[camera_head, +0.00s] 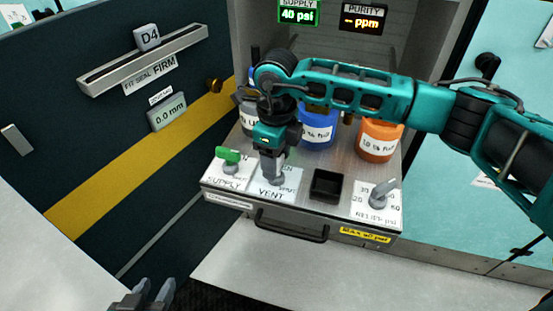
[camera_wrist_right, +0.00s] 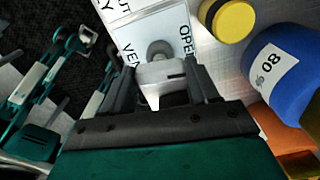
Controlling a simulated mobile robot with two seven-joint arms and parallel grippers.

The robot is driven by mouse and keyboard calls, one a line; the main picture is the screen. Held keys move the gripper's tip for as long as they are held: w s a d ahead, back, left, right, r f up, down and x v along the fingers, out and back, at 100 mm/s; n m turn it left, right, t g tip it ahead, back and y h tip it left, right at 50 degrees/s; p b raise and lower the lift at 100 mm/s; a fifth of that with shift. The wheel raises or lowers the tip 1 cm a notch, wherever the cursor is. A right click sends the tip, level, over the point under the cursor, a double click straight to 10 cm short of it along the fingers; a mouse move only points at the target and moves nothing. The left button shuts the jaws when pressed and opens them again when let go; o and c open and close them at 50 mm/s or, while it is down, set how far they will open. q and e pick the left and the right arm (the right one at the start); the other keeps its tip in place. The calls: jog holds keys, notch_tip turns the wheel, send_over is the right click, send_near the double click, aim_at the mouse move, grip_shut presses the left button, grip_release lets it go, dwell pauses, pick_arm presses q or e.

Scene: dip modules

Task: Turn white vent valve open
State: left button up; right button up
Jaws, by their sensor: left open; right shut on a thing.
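The white vent valve (camera_wrist_right: 162,73) sits on its VENT plate (camera_head: 288,192), beside the green-handled supply valve (camera_head: 230,157). My right gripper (camera_head: 271,168) reaches down over the vent valve and hides most of it in the head view. In the right wrist view, the two fingers of my right gripper (camera_wrist_right: 163,88) stand on either side of the white handle and are shut on it. The plate shows the words VENT and OPEN. My left gripper (camera_head: 143,296) is open and empty at the bottom left of the head view, away from the panel.
A relief knob (camera_head: 383,193) and a black square recess (camera_head: 326,185) lie to the right on the panel. Blue (camera_head: 317,128) and orange (camera_head: 379,139) containers stand behind. A dark drawer handle (camera_head: 291,229) sticks out in front. A dark door is at left.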

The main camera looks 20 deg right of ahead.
jog(key=shift+n, duration=0.9)
jog(key=o, duration=1.1)
jog(key=shift+c, duration=0.2)
notch_tip(320, 180, up, 13)
jog(key=p, duration=0.1)
